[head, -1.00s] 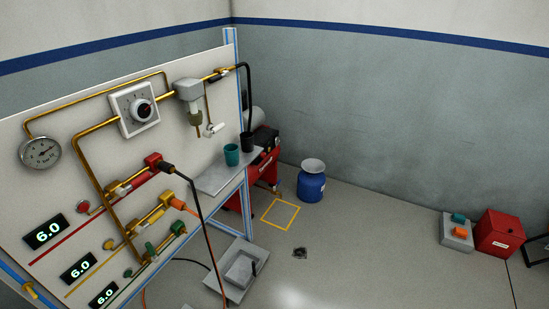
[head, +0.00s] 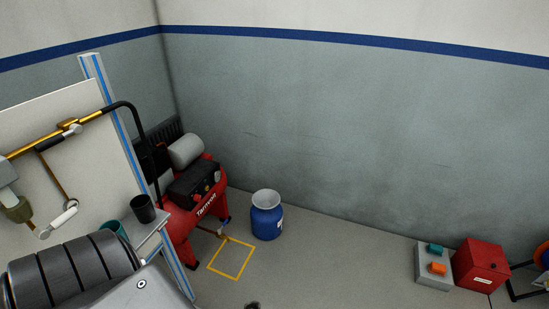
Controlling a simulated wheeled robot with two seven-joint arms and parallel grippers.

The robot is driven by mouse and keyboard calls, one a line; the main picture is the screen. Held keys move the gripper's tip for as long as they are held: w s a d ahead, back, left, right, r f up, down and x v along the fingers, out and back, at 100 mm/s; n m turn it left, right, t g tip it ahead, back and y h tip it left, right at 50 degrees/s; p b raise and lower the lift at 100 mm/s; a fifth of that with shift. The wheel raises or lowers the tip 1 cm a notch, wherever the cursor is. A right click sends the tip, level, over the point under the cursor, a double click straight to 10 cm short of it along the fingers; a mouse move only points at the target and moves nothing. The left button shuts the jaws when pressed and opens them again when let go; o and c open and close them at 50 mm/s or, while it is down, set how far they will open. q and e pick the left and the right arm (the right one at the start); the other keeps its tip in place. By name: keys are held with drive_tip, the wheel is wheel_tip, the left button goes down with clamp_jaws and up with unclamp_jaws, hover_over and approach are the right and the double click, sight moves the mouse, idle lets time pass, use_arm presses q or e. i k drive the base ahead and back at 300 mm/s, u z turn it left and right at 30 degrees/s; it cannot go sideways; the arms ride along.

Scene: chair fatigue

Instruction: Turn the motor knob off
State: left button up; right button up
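A red compressor (head: 184,228) with grey cylinders stands on the floor in the corner, right of the panel. A black box (head: 197,184) sits on top of it, with small coloured controls on its front. The controls are too small to tell which one is the motor knob or how it is set. Neither of my grippers is in view. A ribbed dark part of my own arm shows at the lower left and hides the panel's lower part.
The white panel (head: 60,110) with brass pipes is at the left. A small shelf (head: 150,229) with a black cup (head: 143,208) juts beside the compressor. A blue drum (head: 267,218) stands right of it, behind a yellow floor square (head: 231,259). A red box (head: 482,265) is far right.

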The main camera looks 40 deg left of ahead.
sight(197, 197)
drive_tip(key=z, duration=0.1)
drive_tip(key=i, duration=1.7)
drive_tip(key=u, duration=1.2)
drive_tip(key=i, duration=1)
drive_tip(key=u, duration=1.15)
drive_tip(key=i, duration=0.2)
drive_tip(key=u, duration=0.1)
